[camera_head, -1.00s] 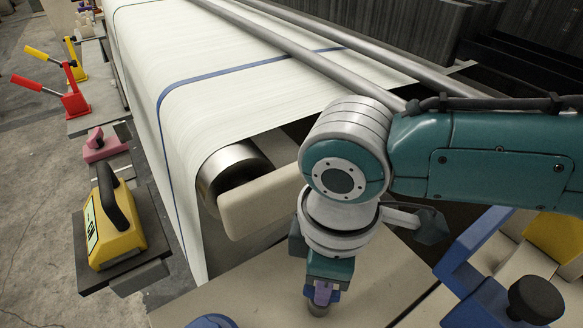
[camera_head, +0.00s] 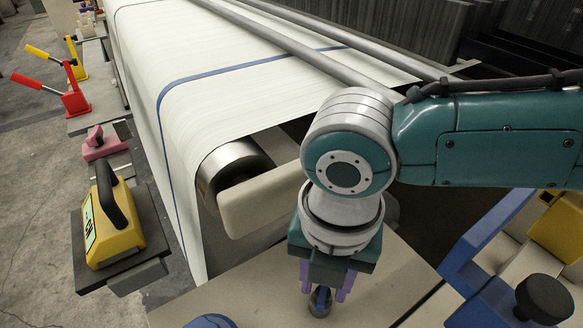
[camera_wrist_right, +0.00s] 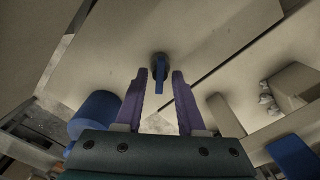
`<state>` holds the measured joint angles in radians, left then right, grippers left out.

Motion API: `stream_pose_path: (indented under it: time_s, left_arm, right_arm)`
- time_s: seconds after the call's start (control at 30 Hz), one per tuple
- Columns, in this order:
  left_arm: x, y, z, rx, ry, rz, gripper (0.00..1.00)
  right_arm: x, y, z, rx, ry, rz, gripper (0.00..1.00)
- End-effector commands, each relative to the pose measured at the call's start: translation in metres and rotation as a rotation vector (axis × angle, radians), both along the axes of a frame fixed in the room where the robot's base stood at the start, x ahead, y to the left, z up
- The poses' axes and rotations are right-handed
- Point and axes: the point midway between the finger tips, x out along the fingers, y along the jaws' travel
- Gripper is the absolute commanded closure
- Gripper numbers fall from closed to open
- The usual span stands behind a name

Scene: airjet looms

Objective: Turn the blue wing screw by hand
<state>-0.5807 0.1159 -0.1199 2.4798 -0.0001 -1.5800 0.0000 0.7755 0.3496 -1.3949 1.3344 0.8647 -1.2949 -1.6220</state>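The blue wing screw (camera_head: 321,298) stands on a round metal base on the beige panel (camera_head: 270,300), at the bottom centre of the head view. My right gripper (camera_head: 324,292) points down over it, with its purple fingers apart on either side. In the right wrist view the blue wing (camera_wrist_right: 160,75) lies between the open fingertips of the gripper (camera_wrist_right: 161,76), with a gap visible on both sides. Whether the fingertips are level with the wing's height is hard to tell. My left gripper is not in view.
A blue bracket with a black knob (camera_head: 543,299) is at the lower right. A beige bar (camera_head: 262,200) and the fabric roll's metal end (camera_head: 230,165) are left of my wrist. A yellow device (camera_head: 115,225) sits at the left. A blue rounded part (camera_head: 210,321) is at the bottom edge.

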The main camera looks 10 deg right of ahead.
Motion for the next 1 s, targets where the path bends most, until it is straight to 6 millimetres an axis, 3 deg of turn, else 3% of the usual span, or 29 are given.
stream_pose_path:
  time_s: [0.33, 0.83, 1.0]
  left_arm:
    - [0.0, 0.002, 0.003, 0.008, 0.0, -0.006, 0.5]
    - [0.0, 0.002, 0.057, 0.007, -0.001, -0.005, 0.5]
    - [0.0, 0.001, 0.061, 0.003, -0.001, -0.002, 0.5]
  right_arm:
    - [0.0, 0.0, 0.003, 0.0, 0.0, -0.002, 0.57]
    - [0.0, 0.0, 0.057, 0.0, 0.0, -0.002, 0.57]
    - [0.0, 0.0, 0.061, 0.0, 0.0, -0.002, 0.57]
